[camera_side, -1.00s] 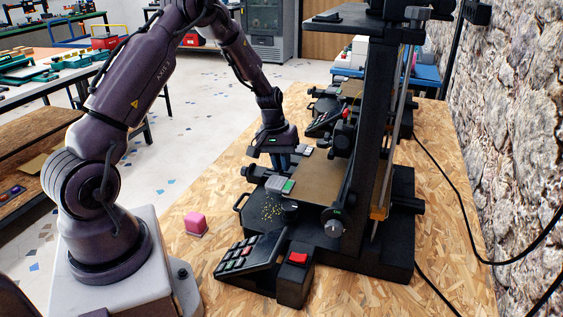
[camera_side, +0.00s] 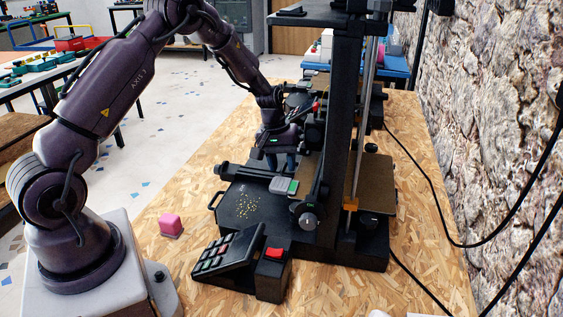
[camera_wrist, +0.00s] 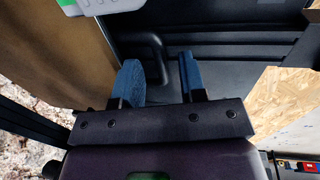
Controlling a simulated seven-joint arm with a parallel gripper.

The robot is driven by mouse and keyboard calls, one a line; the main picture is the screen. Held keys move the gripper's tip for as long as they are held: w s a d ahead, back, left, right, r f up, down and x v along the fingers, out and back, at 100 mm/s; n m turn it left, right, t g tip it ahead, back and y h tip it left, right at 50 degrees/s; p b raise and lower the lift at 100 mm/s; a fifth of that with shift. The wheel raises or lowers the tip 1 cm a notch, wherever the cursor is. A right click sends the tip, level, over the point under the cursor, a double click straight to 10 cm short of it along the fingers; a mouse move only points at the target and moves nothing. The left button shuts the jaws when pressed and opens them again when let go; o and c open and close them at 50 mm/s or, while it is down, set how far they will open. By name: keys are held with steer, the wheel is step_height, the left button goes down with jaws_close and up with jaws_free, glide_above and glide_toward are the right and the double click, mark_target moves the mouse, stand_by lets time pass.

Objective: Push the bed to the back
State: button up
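The printer's bed is a flat brown plate (camera_side: 379,196). In the side view it shows to the right of the dark upright, with part of it hidden behind the upright. In the wrist view a brown surface, likely the bed (camera_wrist: 55,45), fills the upper left. My gripper (camera_side: 281,167) points down over the dark printer base (camera_side: 240,203), left of the upright. In the wrist view my gripper's blue fingers (camera_wrist: 160,75) stand apart with nothing held between them. A dark loop handle (camera_wrist: 155,55) shows in the gap beyond them. I cannot tell whether a finger touches the bed.
A grey-green block (camera_side: 284,185) sits by the upright. A keypad (camera_side: 228,252) and a red button box (camera_side: 273,267) stand in front. Another printer stands behind. Cables hang along the stone wall at right.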

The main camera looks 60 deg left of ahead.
step_height(320, 180, up, 13)
steer(key=s+a, duration=0.1)
steer(key=shift+s+a, duration=0.25)
steer(key=shift+s, duration=0.1)
steer(key=shift+f, duration=0.15)
steer(key=s+d+t+y, duration=0.2)
steer(key=d+y, duration=0.3)
steer(key=d, duration=0.1)
steer(key=x, duration=1.3)
steer(key=shift+s+d+f, duration=0.2)
steer(key=shift+f, duration=0.3)
jaws_close()
